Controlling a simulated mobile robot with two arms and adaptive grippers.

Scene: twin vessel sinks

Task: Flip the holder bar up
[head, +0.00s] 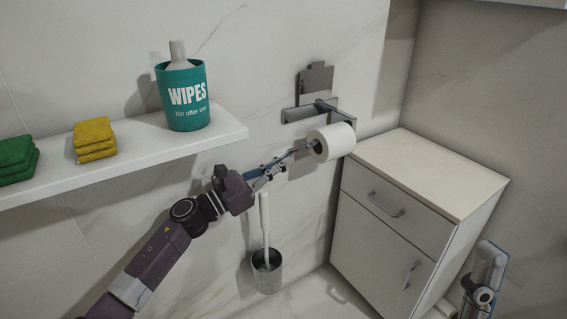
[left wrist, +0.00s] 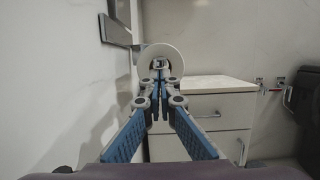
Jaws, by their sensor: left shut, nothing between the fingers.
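The toilet paper holder is a grey metal fitting on the wall, with a plate (head: 316,80) standing upright above its bracket. The holder bar (head: 326,104) reaches out from the wall beside a white paper roll (head: 339,140). In the left wrist view the roll (left wrist: 178,50) faces me end on, with the bracket (left wrist: 115,31) to its left. My left gripper (head: 306,148) is shut and empty, its tips at the roll's near end, in front of the core. The fingertips (left wrist: 160,68) hide part of the core, and I cannot tell whether they touch anything. My right gripper is out of view.
A shelf (head: 225,135) with a teal wipes tub (head: 183,100) and yellow (head: 94,136) and green sponges (head: 16,158) stands left of the holder. A white cabinet (head: 385,200) is close at right. A toilet brush in a cup (head: 267,272) is below my arm.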

